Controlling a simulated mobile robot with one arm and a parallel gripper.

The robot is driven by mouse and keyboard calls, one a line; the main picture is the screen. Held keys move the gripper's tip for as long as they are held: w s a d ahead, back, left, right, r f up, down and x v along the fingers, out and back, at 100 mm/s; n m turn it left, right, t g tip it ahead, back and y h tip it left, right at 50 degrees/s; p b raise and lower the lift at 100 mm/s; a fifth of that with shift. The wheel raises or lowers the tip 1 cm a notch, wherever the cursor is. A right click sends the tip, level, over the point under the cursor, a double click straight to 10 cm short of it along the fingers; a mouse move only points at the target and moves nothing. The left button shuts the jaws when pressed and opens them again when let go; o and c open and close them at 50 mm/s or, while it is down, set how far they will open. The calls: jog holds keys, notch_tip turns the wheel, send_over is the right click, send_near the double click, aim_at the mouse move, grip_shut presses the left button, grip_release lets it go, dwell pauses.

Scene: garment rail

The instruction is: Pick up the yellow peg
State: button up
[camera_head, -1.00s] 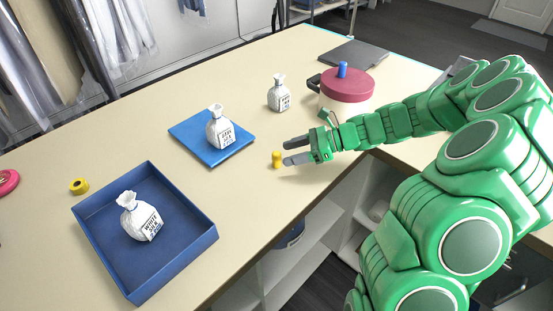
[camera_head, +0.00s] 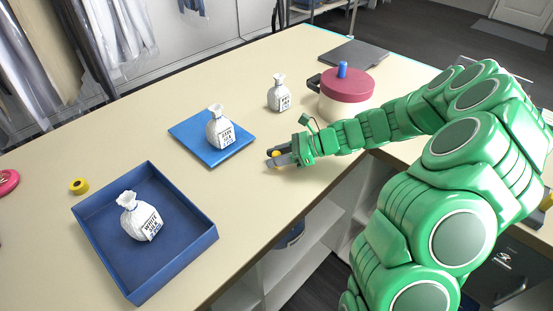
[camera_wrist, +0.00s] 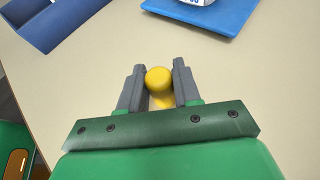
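The yellow peg (camera_head: 276,153) stands on the table near its front edge, right of the blue mat. In the wrist view its round yellow top (camera_wrist: 159,78) lies between the two grey fingers. My gripper (camera_head: 272,157) is low over the table, with one finger on each side of the peg. In the wrist view my gripper (camera_wrist: 159,80) shows no clear gap between its fingers and the peg, so it looks shut on the peg. The lower part of the peg is partly hidden. I see no clear lift off the table.
A blue mat (camera_head: 190,148) bears a white sack (camera_head: 219,130). A blue tray (camera_head: 95,244) holds another sack. A third sack (camera_head: 279,93) and a red-lidded pot (camera_head: 347,85) stand behind my gripper.

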jog(key=c, duration=0.4)
jog(key=shift+c, duration=0.2)
